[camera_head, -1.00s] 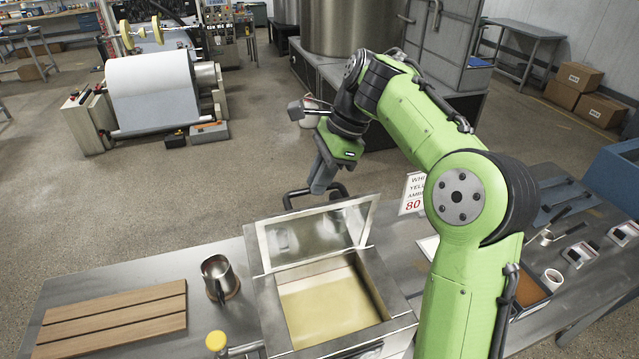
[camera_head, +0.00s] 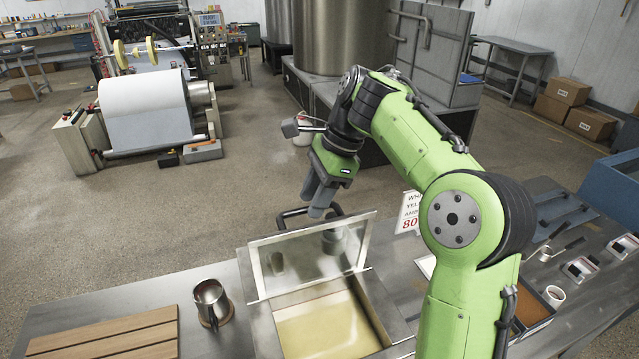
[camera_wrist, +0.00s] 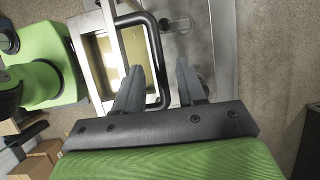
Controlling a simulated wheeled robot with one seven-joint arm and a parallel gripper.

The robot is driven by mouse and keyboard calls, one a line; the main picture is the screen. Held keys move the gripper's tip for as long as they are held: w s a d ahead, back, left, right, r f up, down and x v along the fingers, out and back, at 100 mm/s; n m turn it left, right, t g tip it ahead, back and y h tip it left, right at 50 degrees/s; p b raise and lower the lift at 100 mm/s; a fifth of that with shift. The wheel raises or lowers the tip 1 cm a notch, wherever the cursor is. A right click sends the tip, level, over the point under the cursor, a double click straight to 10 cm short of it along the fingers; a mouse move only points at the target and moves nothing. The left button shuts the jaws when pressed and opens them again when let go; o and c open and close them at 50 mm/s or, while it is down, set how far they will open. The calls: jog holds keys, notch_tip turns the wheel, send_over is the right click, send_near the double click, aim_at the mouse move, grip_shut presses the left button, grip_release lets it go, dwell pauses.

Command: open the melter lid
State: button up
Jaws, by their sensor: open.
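The melter (camera_head: 375,301) is a steel box set in the metal bench, with pale yellow wax inside. Its lid (camera_head: 310,248) stands raised on the far side of the opening, leaning back, with its shiny inner face toward the head camera. The black lid handle (camera_head: 292,213) shows behind the lid's top edge and as a dark bar in the wrist view (camera_wrist: 152,55). My gripper (camera_head: 318,208) is just above and behind the lid, pointing down. In the wrist view its fingers (camera_wrist: 158,80) are apart and empty, close to the handle; I cannot tell whether they touch it.
A metal pitcher (camera_head: 209,301) and a slatted wooden board (camera_head: 105,338) are on the bench left of the melter. A small sign (camera_head: 408,212) stands behind it to the right. A roll of tape (camera_head: 554,296) and small tools are farther right.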

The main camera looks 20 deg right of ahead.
jog(key=p+v, duration=0.2)
jog(key=v, duration=0.9)
jog(key=shift+r, duration=0.3)
jog(key=s+a+f+n+t+h+b, duration=0.2)
jog(key=s+a+f+n+h+b, duration=0.3)
jog(key=s+a+n, duration=0.35)
jog(key=s+d+f+n+t+b, duration=0.1)
jog(key=s+f+n, duration=0.3)
jog(key=s+f, duration=0.4)
jog(key=s+d+f+n+t+b, duration=0.1)
jog(key=s+f+n+t+b, duration=0.1)
jog(key=s+f+n, duration=0.3)
notch_tip(320, 180, down, 5)
jog(key=s+b, duration=0.1)
jog(key=s, duration=0.2)
jog(key=shift+d, duration=0.4)
jog(key=shift+n, duration=0.25)
